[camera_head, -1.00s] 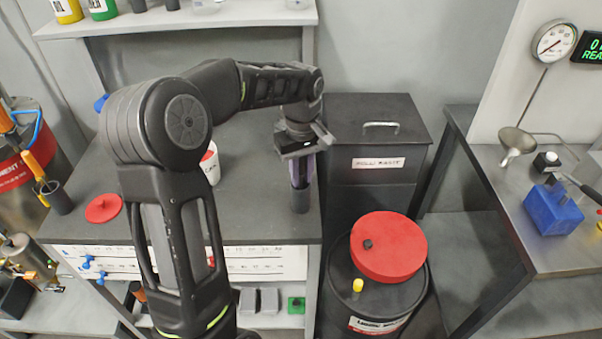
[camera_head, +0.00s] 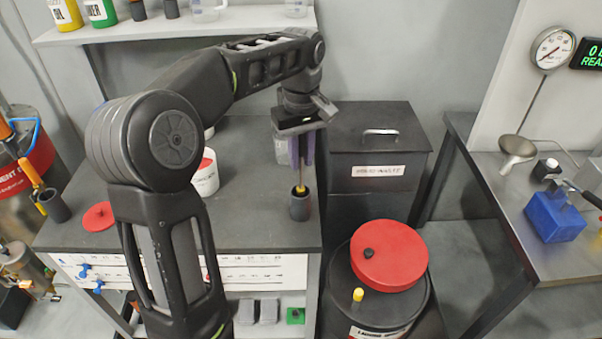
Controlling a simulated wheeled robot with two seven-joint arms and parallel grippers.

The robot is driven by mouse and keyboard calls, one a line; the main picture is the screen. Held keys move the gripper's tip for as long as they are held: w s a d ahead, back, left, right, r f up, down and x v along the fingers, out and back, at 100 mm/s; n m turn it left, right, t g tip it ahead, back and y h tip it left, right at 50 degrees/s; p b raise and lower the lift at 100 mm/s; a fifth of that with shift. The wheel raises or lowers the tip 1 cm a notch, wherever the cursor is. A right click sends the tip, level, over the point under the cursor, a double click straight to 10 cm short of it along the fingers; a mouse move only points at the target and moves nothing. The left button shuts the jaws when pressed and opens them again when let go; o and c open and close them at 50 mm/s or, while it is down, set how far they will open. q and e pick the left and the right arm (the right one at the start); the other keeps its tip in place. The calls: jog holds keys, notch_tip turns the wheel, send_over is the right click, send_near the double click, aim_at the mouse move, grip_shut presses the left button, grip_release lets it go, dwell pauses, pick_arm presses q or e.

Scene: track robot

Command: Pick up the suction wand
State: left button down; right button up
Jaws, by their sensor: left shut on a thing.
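My left gripper (camera_head: 302,156), with purple fingers, is above the right front part of the dark bench. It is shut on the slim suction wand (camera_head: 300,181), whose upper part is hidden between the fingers. The wand points down, and its lower end is at or inside the mouth of a dark cylindrical holder (camera_head: 300,207) standing on the bench. I cannot tell how deep the tip sits. My right gripper is not in view.
A white tub with a red lid (camera_head: 206,178) and a clear beaker (camera_head: 281,150) stand on the bench (camera_head: 250,222). A lidded dark bin (camera_head: 377,142) and a drum with a red lid (camera_head: 389,256) stand to the right. A shelf (camera_head: 180,28) crosses behind.

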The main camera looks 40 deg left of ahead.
pick_arm(q)
notch_tip(320, 180, up, 2)
jog(key=shift+r, duration=0.1)
jog(key=shift+a, duration=0.1)
dwell(0.6)
